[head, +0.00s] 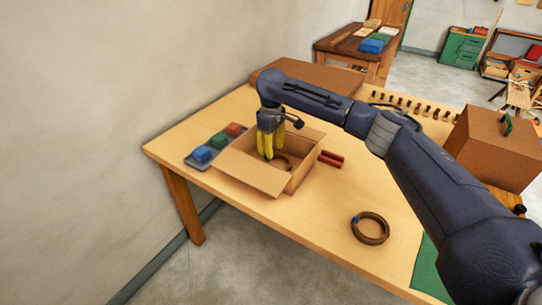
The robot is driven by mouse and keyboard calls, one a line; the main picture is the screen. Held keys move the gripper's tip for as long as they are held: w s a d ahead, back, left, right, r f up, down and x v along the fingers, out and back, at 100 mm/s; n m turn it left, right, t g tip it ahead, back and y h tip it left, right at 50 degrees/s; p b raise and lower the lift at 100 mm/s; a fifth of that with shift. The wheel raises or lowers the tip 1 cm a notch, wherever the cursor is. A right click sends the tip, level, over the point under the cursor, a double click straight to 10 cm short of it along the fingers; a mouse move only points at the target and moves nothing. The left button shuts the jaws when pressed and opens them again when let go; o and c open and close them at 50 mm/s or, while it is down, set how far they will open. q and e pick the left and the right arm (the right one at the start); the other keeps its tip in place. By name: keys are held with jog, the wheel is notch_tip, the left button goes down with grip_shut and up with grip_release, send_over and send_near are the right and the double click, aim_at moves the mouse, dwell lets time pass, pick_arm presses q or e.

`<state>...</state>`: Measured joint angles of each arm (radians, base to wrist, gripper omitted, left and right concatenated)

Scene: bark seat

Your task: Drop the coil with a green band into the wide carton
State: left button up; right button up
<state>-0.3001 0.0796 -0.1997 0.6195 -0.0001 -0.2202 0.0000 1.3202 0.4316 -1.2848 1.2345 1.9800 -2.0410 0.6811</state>
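The open wide carton (250,178) stands on the wooden table with its flaps folded out. My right gripper (269,157), with yellow fingers, points down into it from above. A dark brown coil (287,164) shows partly by the fingertips, inside the carton. I see no green band on it, and part of it is hidden by the fingers. I cannot tell whether the fingers hold it or are apart from it. A second brown coil (370,229) with a blue band lies flat on the table near the front edge. My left gripper is not in view.
A grey tray with blue, green and red blocks (213,144) lies left of the carton. Red pieces (331,158) lie to its right. A pegged rack (410,104) and a closed brown box (493,147) stand farther right. A green mat (428,268) lies at the front right.

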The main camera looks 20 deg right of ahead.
jog(key=shift+r, duration=0.1)
notch_tip(320, 180, up, 12)
dwell(0.7)
dwell(0.3)
